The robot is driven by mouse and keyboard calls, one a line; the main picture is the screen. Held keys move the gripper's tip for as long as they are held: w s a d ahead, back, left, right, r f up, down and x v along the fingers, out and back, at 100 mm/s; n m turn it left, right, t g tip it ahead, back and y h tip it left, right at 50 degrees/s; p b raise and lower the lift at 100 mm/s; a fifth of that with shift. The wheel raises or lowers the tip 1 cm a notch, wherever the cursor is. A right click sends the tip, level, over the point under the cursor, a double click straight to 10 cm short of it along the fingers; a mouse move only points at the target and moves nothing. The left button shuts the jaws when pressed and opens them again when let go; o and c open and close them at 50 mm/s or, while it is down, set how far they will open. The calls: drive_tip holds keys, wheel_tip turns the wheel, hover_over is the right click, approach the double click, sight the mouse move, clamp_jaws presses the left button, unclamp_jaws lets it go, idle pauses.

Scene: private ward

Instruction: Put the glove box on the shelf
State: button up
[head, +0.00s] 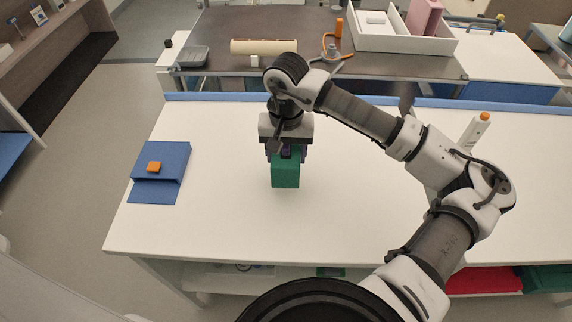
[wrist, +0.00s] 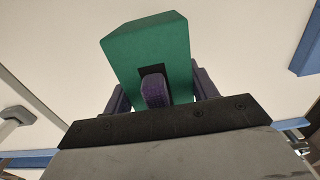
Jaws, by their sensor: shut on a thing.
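The green glove box (head: 285,174) is in my gripper (head: 287,152), over the middle-left of the white table in the head view. A dark opening with something purple shows on the box's near face. I cannot tell exactly how high the box is above the table. A shelf (head: 215,273) runs under the white tabletop, mostly hidden by it.
On the white table (head: 220,225) lie a blue folder-like item (head: 157,188) with an orange block (head: 153,167) at left, and a white bottle with orange cap (head: 474,131) stands at right. Red (head: 485,281) and green (head: 545,278) things are below the tabletop. A grey table (head: 225,25) stands behind.

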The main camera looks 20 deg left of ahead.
drive_tip(key=shift+f+p, duration=0.7)
drive_tip(key=shift+f, duration=2.65)
drive_tip(key=shift+f, duration=0.1)
drive_tip(key=o, duration=1.2)
